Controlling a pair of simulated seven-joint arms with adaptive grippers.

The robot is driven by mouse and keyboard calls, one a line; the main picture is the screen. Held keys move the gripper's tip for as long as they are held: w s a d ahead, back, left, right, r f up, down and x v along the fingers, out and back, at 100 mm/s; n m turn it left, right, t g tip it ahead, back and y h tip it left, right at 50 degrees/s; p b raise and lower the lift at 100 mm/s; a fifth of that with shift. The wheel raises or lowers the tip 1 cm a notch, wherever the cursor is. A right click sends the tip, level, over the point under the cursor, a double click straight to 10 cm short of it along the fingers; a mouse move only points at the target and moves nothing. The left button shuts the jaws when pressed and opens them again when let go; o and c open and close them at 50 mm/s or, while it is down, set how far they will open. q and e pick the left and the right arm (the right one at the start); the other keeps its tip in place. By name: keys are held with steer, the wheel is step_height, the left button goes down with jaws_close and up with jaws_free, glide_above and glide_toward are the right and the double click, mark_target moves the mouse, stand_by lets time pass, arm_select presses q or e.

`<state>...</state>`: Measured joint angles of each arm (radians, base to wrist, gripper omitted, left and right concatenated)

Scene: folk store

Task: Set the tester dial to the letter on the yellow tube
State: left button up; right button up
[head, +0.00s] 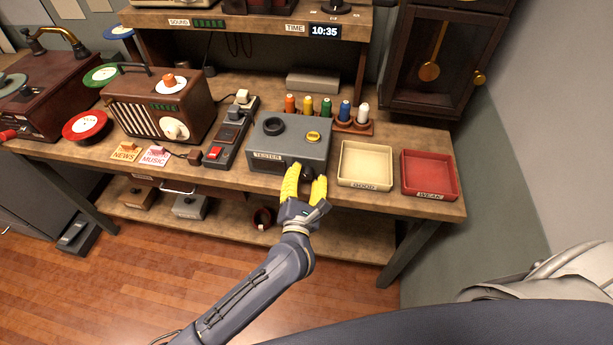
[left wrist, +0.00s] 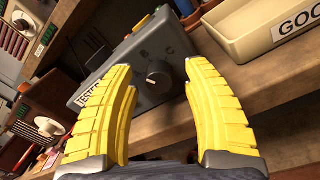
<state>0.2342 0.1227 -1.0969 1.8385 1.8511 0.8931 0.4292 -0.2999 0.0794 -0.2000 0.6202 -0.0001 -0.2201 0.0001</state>
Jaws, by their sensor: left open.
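The grey tester box (head: 279,150) stands on the workbench, with a round socket and a yellow disc on its top. My left gripper (head: 305,183) has yellow fingers. It is open and empty in front of the dial, with the fingers on either side of it and apart from it. The yellow tube (head: 307,105) stands in the wooden rack behind the tester, among orange, green, blue and white tubes. No letter on it is readable. My right gripper is not seen.
A cream GOOD tray (head: 365,184) and a red WEAK tray (head: 430,194) lie right of the tester. A grey strip with a red switch (head: 213,153) and a wooden radio (head: 160,106) stand to its left. The bench's front edge runs just below the tester.

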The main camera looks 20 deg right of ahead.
arm_select(q)
steer(key=v, duration=1.2)
stand_by(0.3)
